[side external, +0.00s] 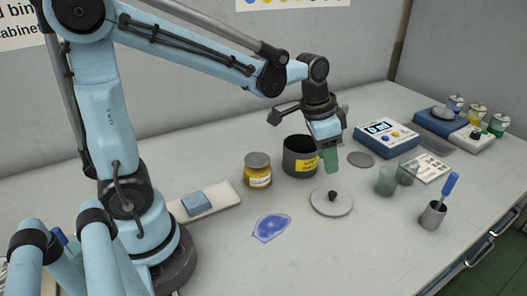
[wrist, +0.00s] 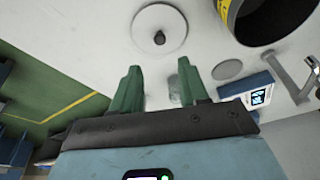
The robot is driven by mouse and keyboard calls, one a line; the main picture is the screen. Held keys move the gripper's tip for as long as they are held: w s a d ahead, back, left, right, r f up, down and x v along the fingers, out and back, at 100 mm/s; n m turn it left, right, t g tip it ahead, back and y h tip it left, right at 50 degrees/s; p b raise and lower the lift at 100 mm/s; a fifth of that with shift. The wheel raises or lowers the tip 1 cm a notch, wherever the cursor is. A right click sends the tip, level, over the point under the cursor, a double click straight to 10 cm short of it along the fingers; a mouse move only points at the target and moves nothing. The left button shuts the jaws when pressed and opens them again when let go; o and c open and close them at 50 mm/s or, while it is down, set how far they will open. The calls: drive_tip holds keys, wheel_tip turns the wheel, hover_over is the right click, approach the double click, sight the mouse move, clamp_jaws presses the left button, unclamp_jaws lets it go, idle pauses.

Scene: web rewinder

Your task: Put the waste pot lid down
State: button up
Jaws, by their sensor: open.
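The waste pot lid (side external: 331,202) is a pale grey disc with a black knob. It lies flat on the bench, knob up, in front of the waste pot (side external: 300,157), and shows at the top of the wrist view (wrist: 159,30). The pot is dark with a yellow label and stands uncovered; its open mouth shows in the wrist view (wrist: 272,14). My gripper (side external: 331,168) is above the bench beside the pot, apart from the lid. In the wrist view its green fingers (wrist: 160,82) are spread with nothing between them, and the lid is beyond their tips.
A yellow jar (side external: 257,172) stands left of the pot. A blue spill (side external: 271,227) lies in front of it. A small grey disc (side external: 360,159), glass beakers (side external: 387,181) and a blue scale (side external: 386,138) are to the right. A cup (side external: 432,215) with a blue-handled tool stands near the front edge.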

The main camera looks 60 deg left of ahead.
drive_tip(key=s+a+r+n+t+y, duration=0.1)
drive_tip(key=s+n+t, duration=0.3)
drive_tip(key=s, duration=0.5)
drive_tip(key=shift+s+a+r, duration=0.35)
drive_tip(key=shift+a+r, duration=0.15)
drive_tip(key=shift+a, duration=0.15)
